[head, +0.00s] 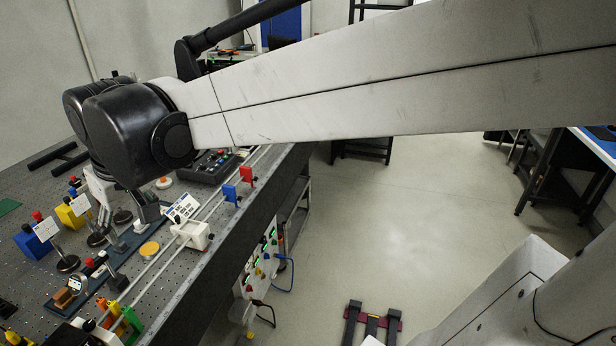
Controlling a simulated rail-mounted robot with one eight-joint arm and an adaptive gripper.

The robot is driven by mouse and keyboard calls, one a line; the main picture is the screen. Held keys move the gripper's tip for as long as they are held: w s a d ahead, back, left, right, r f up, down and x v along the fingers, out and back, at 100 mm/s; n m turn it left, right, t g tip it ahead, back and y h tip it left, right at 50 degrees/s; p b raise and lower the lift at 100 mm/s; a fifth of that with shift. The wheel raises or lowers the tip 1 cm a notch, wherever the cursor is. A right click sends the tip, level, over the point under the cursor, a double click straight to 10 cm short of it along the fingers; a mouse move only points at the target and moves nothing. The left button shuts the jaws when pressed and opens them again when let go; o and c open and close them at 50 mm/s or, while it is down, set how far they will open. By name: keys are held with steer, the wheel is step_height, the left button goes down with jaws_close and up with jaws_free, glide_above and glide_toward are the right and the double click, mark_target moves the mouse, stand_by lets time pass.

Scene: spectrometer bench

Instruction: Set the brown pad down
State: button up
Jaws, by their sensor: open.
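A small brown block (63,298), the brownest thing I can make out and perhaps the pad, lies at the lower left of the bench, beside a small white label. A flat golden-yellow disc (150,249) lies farther right on the bench. My gripper (145,209) is partly visible below the black wrist joint, above the bench and up-left of the disc. It is open, and I see nothing held in it. The wrist and arm hide part of it. It is apart from the brown block.
The perforated bench (30,185) carries blue (33,240) and yellow (72,212) blocks, posts and a dark control box (205,166). A rail with a white carriage (194,235) and small red and blue blocks runs along the front edge.

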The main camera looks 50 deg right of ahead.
steer(key=s+d+f+m+t, duration=0.1)
steer(key=s+d+f, duration=0.1)
steer(key=s, duration=0.5)
steer(key=s+d+f+m+t, duration=0.1)
steer(key=s+d+f, duration=0.2)
steer(key=s, duration=0.5)
steer(key=shift+d+f+t+h, duration=0.3)
steer(key=shift+d+t, duration=0.1)
steer(key=shift+d, duration=0.1)
steer(key=shift+f+b, duration=0.8)
